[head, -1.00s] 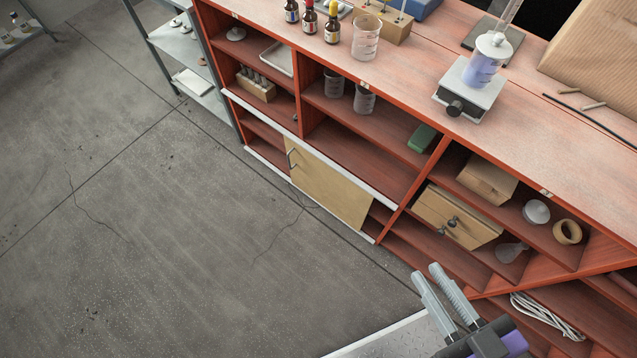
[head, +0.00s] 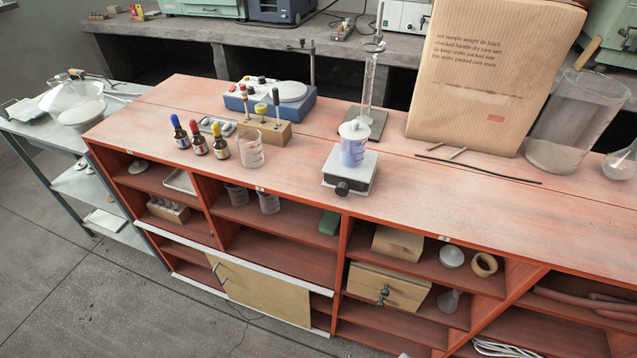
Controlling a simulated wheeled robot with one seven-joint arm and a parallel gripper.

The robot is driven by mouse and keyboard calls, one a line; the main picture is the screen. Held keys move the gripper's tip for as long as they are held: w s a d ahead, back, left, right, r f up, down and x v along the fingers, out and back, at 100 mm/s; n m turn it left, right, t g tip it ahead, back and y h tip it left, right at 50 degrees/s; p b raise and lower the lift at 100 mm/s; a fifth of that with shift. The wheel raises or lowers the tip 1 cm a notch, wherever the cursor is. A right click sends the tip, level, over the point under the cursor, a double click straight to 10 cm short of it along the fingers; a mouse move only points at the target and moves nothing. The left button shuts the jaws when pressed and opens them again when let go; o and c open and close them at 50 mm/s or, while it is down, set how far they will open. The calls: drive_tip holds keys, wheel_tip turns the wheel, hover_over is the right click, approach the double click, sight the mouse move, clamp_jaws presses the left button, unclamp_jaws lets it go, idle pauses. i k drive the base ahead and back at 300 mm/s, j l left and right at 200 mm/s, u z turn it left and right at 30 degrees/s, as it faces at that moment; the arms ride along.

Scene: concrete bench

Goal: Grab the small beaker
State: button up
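Several beakers are in the head view, and I cannot tell for sure which one is the small beaker. A clear empty beaker (head: 250,151) stands upright on the red bench top (head: 430,205), near its front edge. Two clear beakers, a left one (head: 236,195) and a right one (head: 269,203), stand on the upper shelf below, partly hidden by the bench top. A beaker with blue-violet liquid (head: 354,151) stands on a hotplate stirrer (head: 349,175). My gripper is not in this view.
Dropper bottles (head: 199,143), a wooden rack (head: 265,132) and a blue-based device (head: 270,98) stand around the bench-top beaker. A cardboard package (head: 490,75) and a large glass tank (head: 575,118) are at the right. Bench top right of the stirrer is mostly clear.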

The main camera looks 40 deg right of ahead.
sight(352, 153)
drive_tip(key=i+j+z, duration=0.15)
drive_tip(key=j+z, duration=0.3)
drive_tip(key=j, duration=0.2)
drive_tip(key=j+z, duration=0.5)
drive_tip(key=k+j+z, duration=0.1)
drive_tip(key=j+z, duration=0.35)
drive_tip(key=j, duration=0.3)
